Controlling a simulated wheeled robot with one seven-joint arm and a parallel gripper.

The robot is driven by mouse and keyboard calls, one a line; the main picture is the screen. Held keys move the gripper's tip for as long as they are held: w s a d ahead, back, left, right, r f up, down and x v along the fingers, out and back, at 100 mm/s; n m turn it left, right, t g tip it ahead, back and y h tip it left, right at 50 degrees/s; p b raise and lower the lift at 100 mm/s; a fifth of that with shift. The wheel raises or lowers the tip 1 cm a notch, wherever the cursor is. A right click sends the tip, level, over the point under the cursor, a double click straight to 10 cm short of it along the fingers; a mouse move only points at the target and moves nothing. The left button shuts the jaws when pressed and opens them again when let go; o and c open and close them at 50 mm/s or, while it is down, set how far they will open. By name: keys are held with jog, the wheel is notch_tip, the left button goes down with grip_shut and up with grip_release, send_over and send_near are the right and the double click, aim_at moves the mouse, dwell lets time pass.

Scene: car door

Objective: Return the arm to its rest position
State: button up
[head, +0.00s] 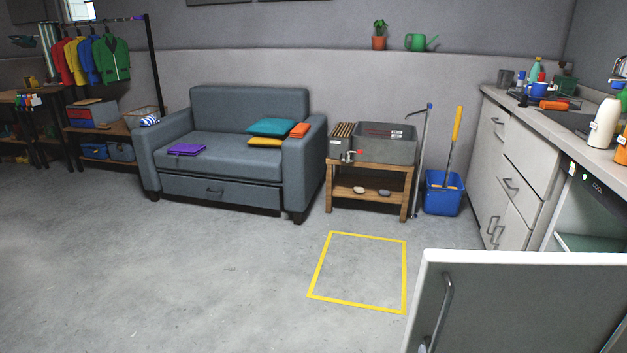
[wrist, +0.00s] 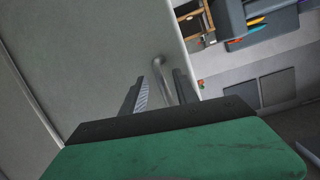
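My gripper (wrist: 160,82) shows in the wrist view with its two dark fingers apart, so it is open. A metal bar handle (wrist: 159,64) on a flat grey door panel (wrist: 95,45) appears in the gap between the fingers. I cannot tell how deep the handle sits between them, and I see no finger pressed on it. In the head view the grey door (head: 530,305) with a pale edge stands at the lower right, with a bar handle (head: 443,308) on its face. My arm and gripper do not show in the head view.
A white counter unit (head: 520,175) with drawers stands on the right, beside an open appliance (head: 590,215). A grey sofa (head: 235,165), a wooden stand (head: 370,180) and a blue bucket (head: 442,198) line the back wall. The floor around the yellow taped rectangle (head: 318,265) is clear.

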jog(key=a+r+g+y+p, duration=0.1)
jog(key=a+r+g+p, duration=0.2)
jog(key=r+p, duration=0.4)
jog(key=a+r+n+g+y+p, duration=0.1)
jog(key=a+r+g+p, duration=0.1)
jog(key=r+p, duration=0.55)
jog(key=a+r+g+y+p, duration=0.1)
jog(key=a+r+g+p, duration=0.2)
jog(key=r+p, duration=0.4)
jog(key=s+a+r+n+g+p, duration=0.1)
jog(key=s+r+p, duration=0.3)
jog(key=r, duration=0.6)
jog(key=s+a+r+n+g+y+p, duration=0.1)
jog(key=s+a+r+n+g+p, duration=0.1)
jog(key=s+r, duration=0.4)
notch_tip(320, 180, up, 4)
jog(key=shift+s+a+f+n+g+y+p, duration=0.1)
jog(key=shift+s+a+n+g+y+p, duration=0.2)
jog(key=shift+a+n+p, duration=0.65)
